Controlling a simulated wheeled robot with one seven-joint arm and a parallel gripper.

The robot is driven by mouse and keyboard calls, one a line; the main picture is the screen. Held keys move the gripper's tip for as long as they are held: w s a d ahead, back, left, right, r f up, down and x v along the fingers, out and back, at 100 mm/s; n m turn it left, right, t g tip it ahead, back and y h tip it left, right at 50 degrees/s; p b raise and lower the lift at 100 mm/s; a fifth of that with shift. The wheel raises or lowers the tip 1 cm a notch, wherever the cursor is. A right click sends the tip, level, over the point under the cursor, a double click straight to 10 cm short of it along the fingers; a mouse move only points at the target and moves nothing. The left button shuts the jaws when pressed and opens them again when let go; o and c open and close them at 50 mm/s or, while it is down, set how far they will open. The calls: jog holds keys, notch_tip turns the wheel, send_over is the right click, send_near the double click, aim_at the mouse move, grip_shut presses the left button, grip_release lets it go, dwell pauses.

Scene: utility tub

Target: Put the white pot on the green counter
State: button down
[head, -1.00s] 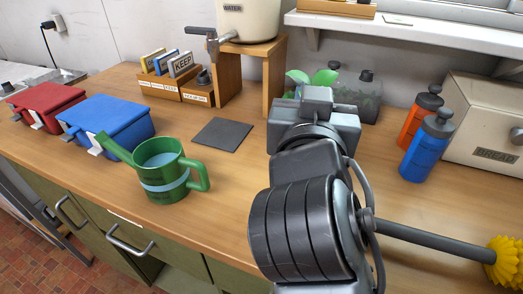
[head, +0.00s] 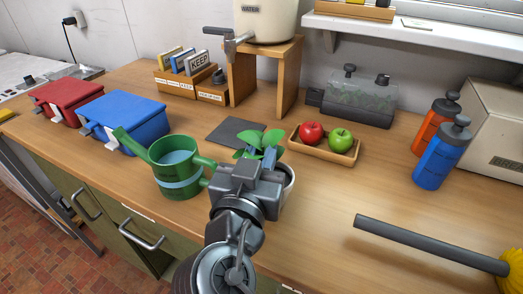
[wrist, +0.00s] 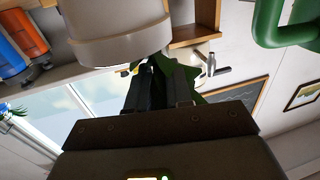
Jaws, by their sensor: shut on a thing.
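The white pot (head: 289,184) holds a plant with green leaves (head: 262,142). In the head view it is mostly hidden behind my gripper (head: 262,162), beside the green watering can (head: 178,170). In the wrist view the pot (wrist: 118,38) is large and close, with its rim at my gripper's fingers (wrist: 165,75). The gripper is shut on the pot; the exact grip is partly hidden by leaves and the wrist. The counter (head: 330,215) has a wooden top and green cabinet fronts (head: 75,190). I cannot tell whether the pot touches the top.
A dark mat (head: 236,132) and a tray (head: 322,151) with a red and a green apple lie behind the pot. Red and blue boxes (head: 130,120) stand left. Orange and blue bottles (head: 441,152) stand right, near a grey-handled yellow brush (head: 430,243).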

jog(key=c, duration=1.5)
grip_release()
jog(key=shift+f, duration=0.15)
jog(key=o, duration=0.5)
jog(key=shift+r, duration=0.2)
jog(key=s, duration=0.4)
jog(key=s+a+b, duration=0.1)
jog(key=s, duration=0.3)
jog(key=s+b, duration=0.1)
jog(key=s, duration=0.3)
jog(key=shift+a, duration=0.4)
